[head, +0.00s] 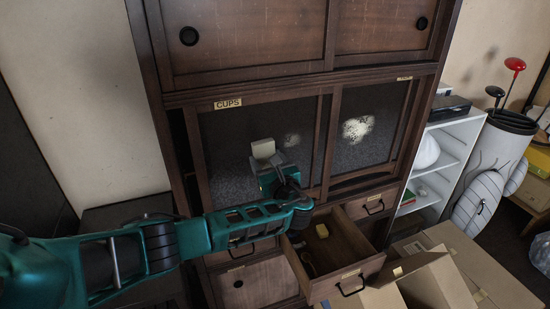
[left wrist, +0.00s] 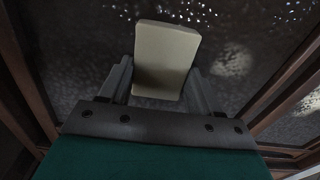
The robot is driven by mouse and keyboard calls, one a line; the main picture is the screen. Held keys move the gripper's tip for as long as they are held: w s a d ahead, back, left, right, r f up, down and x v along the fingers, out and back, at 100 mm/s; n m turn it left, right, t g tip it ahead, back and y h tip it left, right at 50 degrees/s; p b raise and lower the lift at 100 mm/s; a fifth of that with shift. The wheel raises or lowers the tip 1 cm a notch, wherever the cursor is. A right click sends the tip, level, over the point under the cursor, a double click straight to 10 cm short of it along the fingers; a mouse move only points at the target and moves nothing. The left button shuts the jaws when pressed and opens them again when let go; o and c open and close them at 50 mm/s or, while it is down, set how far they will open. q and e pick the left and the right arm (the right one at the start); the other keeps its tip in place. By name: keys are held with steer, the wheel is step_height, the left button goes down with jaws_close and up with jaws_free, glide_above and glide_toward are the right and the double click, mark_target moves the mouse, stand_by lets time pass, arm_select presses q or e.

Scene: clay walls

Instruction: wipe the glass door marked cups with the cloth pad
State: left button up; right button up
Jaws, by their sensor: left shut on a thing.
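The glass door marked cups (head: 232,140) is the left of two dark sliding panes in the brown cabinet, under a CUPS label (head: 228,103). Its glass looks speckled, with a pale smudge right of the pad. My left gripper (head: 268,166) is in front of this pane, shut on the cream cloth pad (head: 264,149). In the left wrist view the pad (left wrist: 165,60) stands upright between the two fingers, with the speckled glass (left wrist: 90,30) behind it. I cannot tell whether the pad touches the glass. My right gripper is not in view.
The right pane (head: 366,125) has a bright white patch. Below, an open drawer (head: 335,250) juts out, holding a yellow block (head: 322,231). Cardboard boxes (head: 460,270) stand at the lower right. A white shelf (head: 440,160) and a golf bag (head: 495,160) are to the right.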

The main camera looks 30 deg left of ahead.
mark_target(247, 158)
arm_select(q)
steer(key=shift+s+a, duration=1.45)
steer(key=shift+s, duration=0.3)
steer(key=v, duration=0.6)
steer(key=shift+d, duration=0.2)
steer(key=v, duration=0.2)
steer(key=shift+s+d, duration=0.3)
